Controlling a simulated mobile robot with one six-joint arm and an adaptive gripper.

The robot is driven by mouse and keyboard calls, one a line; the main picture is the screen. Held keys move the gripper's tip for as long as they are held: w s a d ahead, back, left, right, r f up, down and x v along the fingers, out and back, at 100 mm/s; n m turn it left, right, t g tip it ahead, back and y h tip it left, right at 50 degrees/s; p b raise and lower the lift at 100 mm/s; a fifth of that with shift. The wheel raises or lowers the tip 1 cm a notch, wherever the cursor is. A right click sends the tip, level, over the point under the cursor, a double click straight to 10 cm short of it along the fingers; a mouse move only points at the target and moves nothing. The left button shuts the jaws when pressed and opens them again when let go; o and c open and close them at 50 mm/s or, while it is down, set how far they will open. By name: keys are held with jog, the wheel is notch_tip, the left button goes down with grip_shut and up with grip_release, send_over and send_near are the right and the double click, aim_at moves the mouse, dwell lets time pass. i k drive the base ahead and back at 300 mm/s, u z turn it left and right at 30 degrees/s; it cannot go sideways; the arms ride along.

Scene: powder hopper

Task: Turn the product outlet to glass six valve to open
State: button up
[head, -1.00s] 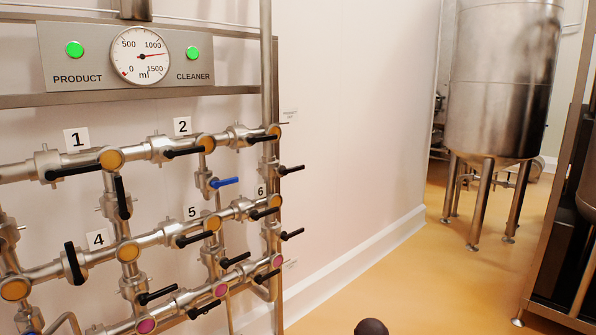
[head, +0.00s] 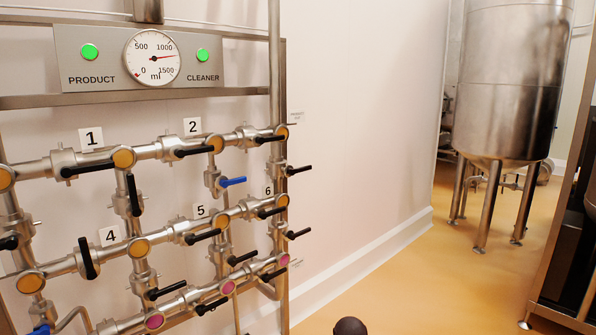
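The pipe manifold with numbered valves fills the left half of the head view. The label 6 (head: 268,190) is at its right side. Just below it is a black valve handle (head: 271,212), lying roughly along its pipe. On the right-hand vertical pipe, one black handle (head: 299,171) sticks out to the right above that level, and another black handle (head: 298,234) sticks out below it. I cannot tell from the picture which of these is the glass six product outlet valve. My gripper is not in view.
A panel (head: 140,58) with a dial and green PRODUCT and CLEANER lights is above the pipes. A blue handle (head: 233,181) is left of label 6. A steel tank (head: 508,80) stands at the back right. The orange floor (head: 420,275) between is clear. A dark rounded thing (head: 350,327) shows at the bottom edge.

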aim_at(292, 173)
jog(key=z, duration=0.05)
jog(key=i, duration=1)
jog(key=u, duration=0.1)
